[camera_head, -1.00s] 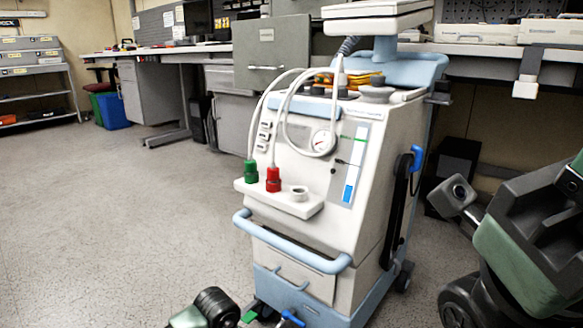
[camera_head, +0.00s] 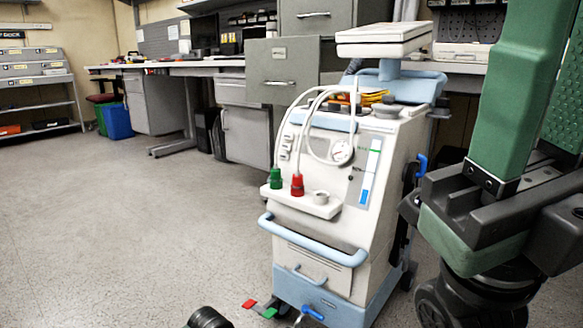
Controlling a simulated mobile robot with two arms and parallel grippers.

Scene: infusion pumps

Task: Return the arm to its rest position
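Neither gripper shows in the head view. On the right, my green and black arm links (camera_head: 500,110) stand upright close to the camera and cover part of the pump cart's right side. A black rounded part (camera_head: 208,318), likely mine, shows at the bottom edge. The white and light-blue pump cart (camera_head: 345,215) stands upright on the floor, with green (camera_head: 276,179) and red (camera_head: 297,185) hose fittings on its front shelf. I see nothing held.
Red and green pedals (camera_head: 259,308) lie low at the cart's front. A bench (camera_head: 180,68) and grey drawer cabinet (camera_head: 282,72) stand behind. A shelf rack (camera_head: 40,85) is at the far left. The floor (camera_head: 130,220) at left is clear.

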